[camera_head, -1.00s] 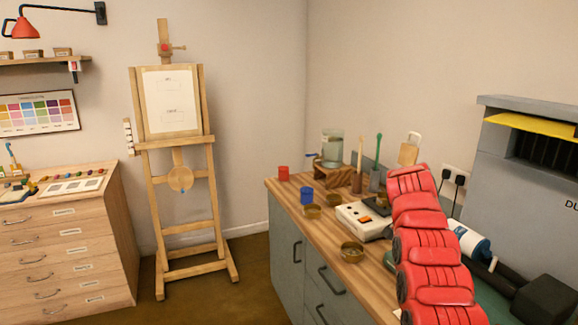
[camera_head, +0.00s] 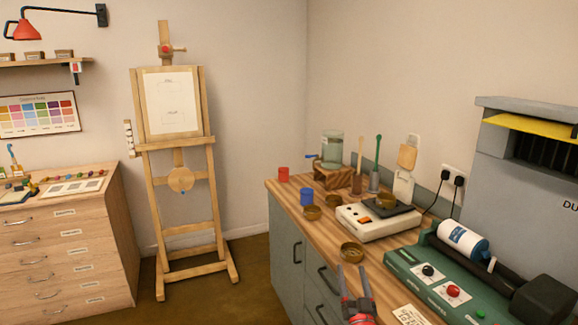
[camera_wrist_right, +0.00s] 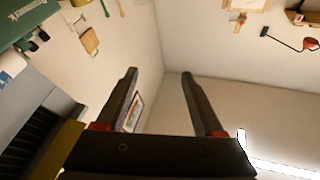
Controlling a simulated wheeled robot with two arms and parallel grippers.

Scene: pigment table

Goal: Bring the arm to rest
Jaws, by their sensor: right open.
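My right gripper (camera_head: 354,282) shows at the bottom of the head view, in front of the workbench's edge, its two fingers apart. In the right wrist view its two dark fingers (camera_wrist_right: 160,85) stand wide apart with nothing between them. That view looks toward the walls and shows the room tilted. My left gripper is not in either view.
The wooden bench top (camera_head: 330,237) holds a white scale (camera_head: 372,222), small brass bowls (camera_head: 353,252), a red cup (camera_head: 283,174), a blue cup (camera_head: 306,196) and a green machine (camera_head: 425,270). A grey cabinet (camera_head: 525,150) stands right. An easel (camera_head: 172,145) stands behind open floor.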

